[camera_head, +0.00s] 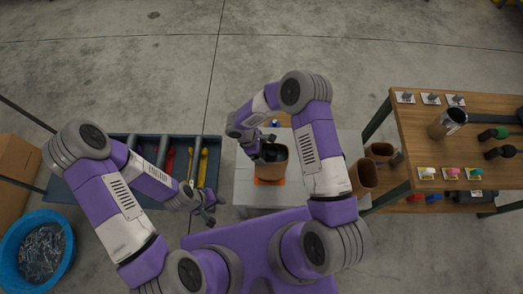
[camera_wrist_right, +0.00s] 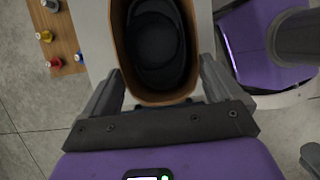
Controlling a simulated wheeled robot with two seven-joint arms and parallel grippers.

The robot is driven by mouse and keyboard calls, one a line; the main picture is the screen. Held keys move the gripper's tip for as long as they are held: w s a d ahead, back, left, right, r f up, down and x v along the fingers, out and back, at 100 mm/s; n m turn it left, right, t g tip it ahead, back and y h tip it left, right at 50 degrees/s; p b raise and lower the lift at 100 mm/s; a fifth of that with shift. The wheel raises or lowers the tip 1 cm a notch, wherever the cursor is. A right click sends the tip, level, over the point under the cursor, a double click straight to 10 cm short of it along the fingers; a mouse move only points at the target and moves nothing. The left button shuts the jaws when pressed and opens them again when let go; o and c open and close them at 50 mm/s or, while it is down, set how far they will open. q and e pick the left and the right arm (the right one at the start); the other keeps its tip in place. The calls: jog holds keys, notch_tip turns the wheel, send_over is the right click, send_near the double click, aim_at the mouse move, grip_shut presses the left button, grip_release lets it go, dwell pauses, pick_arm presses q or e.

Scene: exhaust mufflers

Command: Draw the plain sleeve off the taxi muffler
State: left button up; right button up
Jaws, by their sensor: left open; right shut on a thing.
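A brown open-topped sleeve (camera_head: 270,168) stands upright on a grey stand in the middle of the head view. In the right wrist view its tan oval rim (camera_wrist_right: 119,60) surrounds a dark rounded body (camera_wrist_right: 155,40), perhaps the muffler; I cannot tell which muffler it is. An orange patch (camera_head: 268,182) shows at the sleeve's foot. My right gripper (camera_head: 259,150) is shut on the sleeve's near end, with a finger on each side in the wrist view (camera_wrist_right: 160,98). My left gripper (camera_head: 207,208) is open and empty, left of the stand.
The grey stand (camera_head: 243,190) has some bare top at left. More brown sleeves (camera_head: 363,176) stand right of it. A wooden table (camera_head: 490,150) holds a metal cylinder (camera_head: 444,125), cards and dark tools. A divided tray (camera_head: 140,150) and blue basin (camera_head: 66,222) are at left.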

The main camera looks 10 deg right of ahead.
notch_tip(320, 180, up, 23)
jog(key=p, duration=1.4)
dwell(3.5)
jog(key=shift+r, duration=0.1)
dwell(0.4)
